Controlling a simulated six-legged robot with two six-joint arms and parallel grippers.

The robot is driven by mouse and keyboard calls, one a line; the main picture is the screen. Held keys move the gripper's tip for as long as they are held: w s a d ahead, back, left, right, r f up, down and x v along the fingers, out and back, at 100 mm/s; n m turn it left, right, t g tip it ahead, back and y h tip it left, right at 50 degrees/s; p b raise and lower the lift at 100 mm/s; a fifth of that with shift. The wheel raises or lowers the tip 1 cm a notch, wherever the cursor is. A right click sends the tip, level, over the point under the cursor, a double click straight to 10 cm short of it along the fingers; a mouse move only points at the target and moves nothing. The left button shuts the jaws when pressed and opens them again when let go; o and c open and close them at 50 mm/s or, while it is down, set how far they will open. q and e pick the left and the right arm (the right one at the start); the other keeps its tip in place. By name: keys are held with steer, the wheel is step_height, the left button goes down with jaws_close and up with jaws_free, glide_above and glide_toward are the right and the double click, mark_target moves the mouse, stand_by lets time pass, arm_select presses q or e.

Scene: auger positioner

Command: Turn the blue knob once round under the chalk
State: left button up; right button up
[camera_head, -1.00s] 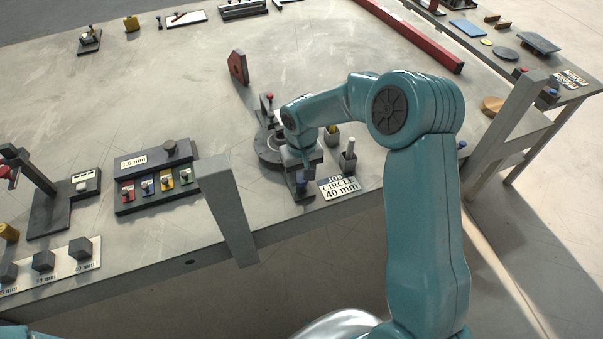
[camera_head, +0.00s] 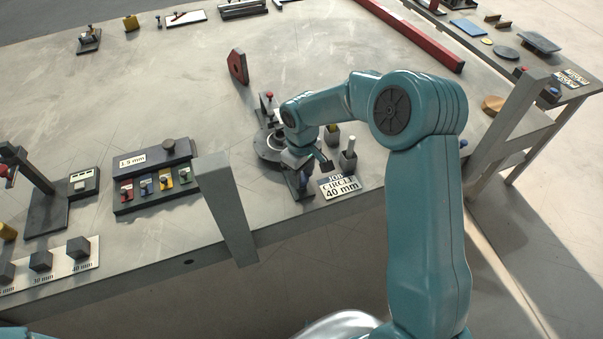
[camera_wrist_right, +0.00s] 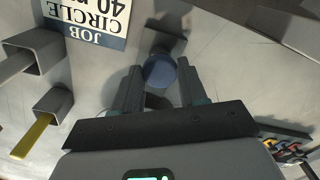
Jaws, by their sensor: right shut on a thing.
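The blue knob (camera_wrist_right: 159,71) shows in the right wrist view between the two dark fingers of my right gripper (camera_wrist_right: 160,78), which is shut on it. In the head view the right gripper (camera_head: 301,166) reaches down over the front of the dark round positioner (camera_head: 268,146) near the table's front edge, hiding part of it. A bit of the blue knob (camera_head: 303,180) shows below the gripper. A white stick (camera_head: 351,143), which may be chalk, stands in a square cup to the right. I cannot see any chalk above the positioner. My left gripper is out of view.
The "JOB CIRCLE 40 mm" card (camera_head: 340,187) lies just right of the knob. A second square cup (camera_head: 331,136) holds a yellow stick. A red-faced block (camera_head: 238,68) stands behind. A panel with coloured switches (camera_head: 155,184) is to the left. Mid-table is mostly clear.

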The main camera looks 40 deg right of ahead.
mark_target(302, 178)
steer(key=n, duration=0.5)
steer(key=shift+w+r, duration=0.1)
steer(key=shift+n, duration=0.4)
steer(key=o, duration=1.1)
steer(key=shift+c, duration=0.2)
step_height(302, 178, up, 16)
steer(key=shift+r, duration=0.15)
steer(key=shift+s, duration=0.2)
